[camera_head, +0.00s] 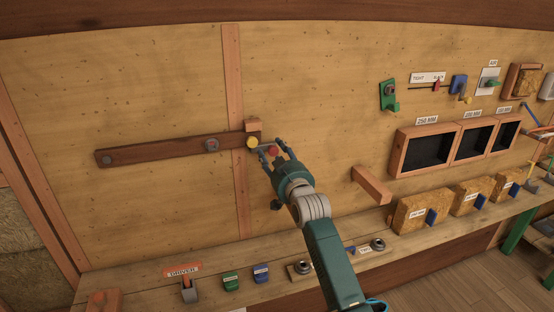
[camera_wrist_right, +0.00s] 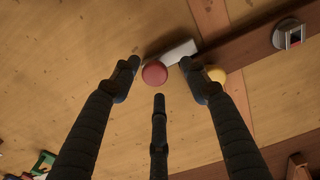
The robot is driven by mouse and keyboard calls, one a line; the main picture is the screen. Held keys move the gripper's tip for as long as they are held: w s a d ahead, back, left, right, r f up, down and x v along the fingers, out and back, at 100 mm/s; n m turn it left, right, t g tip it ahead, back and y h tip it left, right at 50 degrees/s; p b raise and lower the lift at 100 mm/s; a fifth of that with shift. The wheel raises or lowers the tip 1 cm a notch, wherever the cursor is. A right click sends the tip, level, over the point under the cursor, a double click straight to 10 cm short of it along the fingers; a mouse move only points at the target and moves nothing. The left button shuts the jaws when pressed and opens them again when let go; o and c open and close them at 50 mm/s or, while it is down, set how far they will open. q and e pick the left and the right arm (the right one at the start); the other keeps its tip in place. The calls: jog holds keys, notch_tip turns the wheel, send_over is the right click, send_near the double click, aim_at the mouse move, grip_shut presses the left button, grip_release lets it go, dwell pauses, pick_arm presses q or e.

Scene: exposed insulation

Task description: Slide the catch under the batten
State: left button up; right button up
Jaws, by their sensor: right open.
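The dark brown batten (camera_head: 165,150) runs across the wall, its right end slightly higher, with a yellow knob (camera_head: 252,142) near that end. The batten also shows in the wrist view (camera_wrist_right: 250,55). The catch looks like a short pale grey bar (camera_wrist_right: 178,52) with a red knob (camera_wrist_right: 155,74), just beyond the batten's right end; in the head view the red knob (camera_head: 273,150) is partly hidden by fingers. My right gripper (camera_head: 274,154) is open, its fingers spread around the red knob without visibly closing on it. Whether the bar touches the batten is unclear. My left gripper is out of view.
A vertical stud (camera_head: 232,80) passes behind the batten, and a small wooden block (camera_head: 252,125) sits above its right end. A wooden peg (camera_head: 372,186) sticks out to the right. Below, a shelf (camera_head: 130,275) carries the driver holder (camera_head: 188,287) and small blocks.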

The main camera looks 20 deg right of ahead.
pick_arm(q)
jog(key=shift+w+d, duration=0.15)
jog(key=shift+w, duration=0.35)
pick_arm(e)
jog(key=s, duration=1.1)
jog(key=shift+s, duration=0.4)
jog(key=s+a+f+n+g, duration=0.1)
jog(key=s+f+g, duration=0.7)
jog(key=s+f, duration=1.25)
jog(key=s+f+g, duration=0.3)
jog(key=s+f, duration=0.2)
jog(key=s, duration=0.6)
jog(key=s+f+g, duration=0.4)
jog(key=s+f, duration=0.1)
jog(key=s, duration=0.6)
notch_tip(320, 180, down, 27)
jog(key=s+b, duration=0.1)
jog(key=b, duration=0.2)
pick_arm(q)
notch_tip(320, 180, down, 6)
jog(key=b, duration=0.2)
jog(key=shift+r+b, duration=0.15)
jog(key=shift+b, duration=0.2)
pick_arm(e)
jog(key=s+d+f+n+g, duration=0.1)
jog(key=s+d+f+g, duration=0.1)
jog(key=s+f, duration=1.6)
notch_tip(320, 180, down, 3)
jog(key=shift+d+h, duration=0.3)
jog(key=shift+d, duration=0.25)
